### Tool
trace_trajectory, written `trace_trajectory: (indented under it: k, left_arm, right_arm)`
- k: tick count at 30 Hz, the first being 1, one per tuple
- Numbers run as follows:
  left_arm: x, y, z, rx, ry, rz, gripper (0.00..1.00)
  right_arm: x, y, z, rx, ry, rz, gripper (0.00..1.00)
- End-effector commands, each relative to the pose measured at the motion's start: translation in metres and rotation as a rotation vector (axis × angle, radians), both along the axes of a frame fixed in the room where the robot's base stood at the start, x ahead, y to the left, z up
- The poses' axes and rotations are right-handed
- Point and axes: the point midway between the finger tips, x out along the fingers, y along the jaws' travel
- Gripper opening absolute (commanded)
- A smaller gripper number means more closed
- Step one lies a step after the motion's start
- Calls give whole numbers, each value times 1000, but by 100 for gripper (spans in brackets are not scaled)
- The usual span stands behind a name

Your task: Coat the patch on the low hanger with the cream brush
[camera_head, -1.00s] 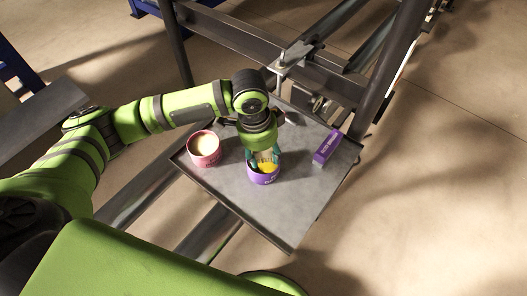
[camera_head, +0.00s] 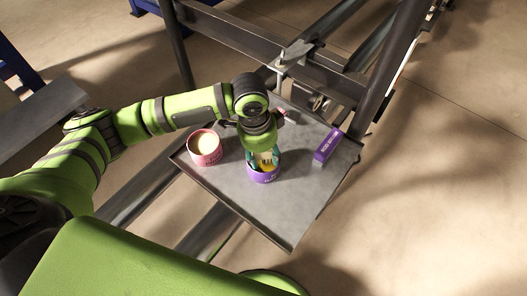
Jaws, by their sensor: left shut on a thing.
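My left gripper (camera_head: 264,157) points down at the mouth of a purple tub (camera_head: 264,177) with yellow contents. Its teal fingers are shut on a small pale thing, mostly hidden by the fingers and the tub's rim; I cannot tell whether it is the cream brush. A pink tub (camera_head: 205,148) with cream-coloured contents stands to the left on the same tray. A metal clamp-like fitting (camera_head: 291,57) sits on the stand behind the tray; I cannot tell whether it is the low hanger. No patch can be made out. My right gripper is not in view.
The grey tray (camera_head: 286,225) has a low rim. A purple box (camera_head: 327,146) lies near its right edge, and a small pinkish thing (camera_head: 283,112) shows near its back edge. Dark steel stand beams (camera_head: 225,38) rise behind. The tray's front part is clear.

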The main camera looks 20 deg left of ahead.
Motion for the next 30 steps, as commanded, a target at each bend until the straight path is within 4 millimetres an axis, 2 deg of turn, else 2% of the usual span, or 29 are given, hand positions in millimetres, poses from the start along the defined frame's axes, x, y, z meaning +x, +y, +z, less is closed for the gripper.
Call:
trace_trajectory:
  k: [12, 13, 15, 26, 27, 28, 30]
  left_arm:
    - [0, 0, -6, -1, 0, 0, 21]
    - [0, 0, -6, 0, -1, 0, 51]
    - [0, 0, -6, 0, -1, -1, 74]
    - [0, 0, -6, -1, 0, 0, 74]
    - [0, 0, -6, 0, 0, 0, 62]
    - [0, 0, -6, 0, 0, 0, 57]
    - [0, 0, -7, 0, 1, 0, 57]
  right_arm:
    - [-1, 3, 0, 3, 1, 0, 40]
    - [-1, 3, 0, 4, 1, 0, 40]
    - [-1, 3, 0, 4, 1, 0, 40]
    - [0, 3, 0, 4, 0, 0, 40]
    - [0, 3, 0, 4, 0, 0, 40]
    - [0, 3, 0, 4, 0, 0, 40]
    - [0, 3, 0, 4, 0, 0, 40]
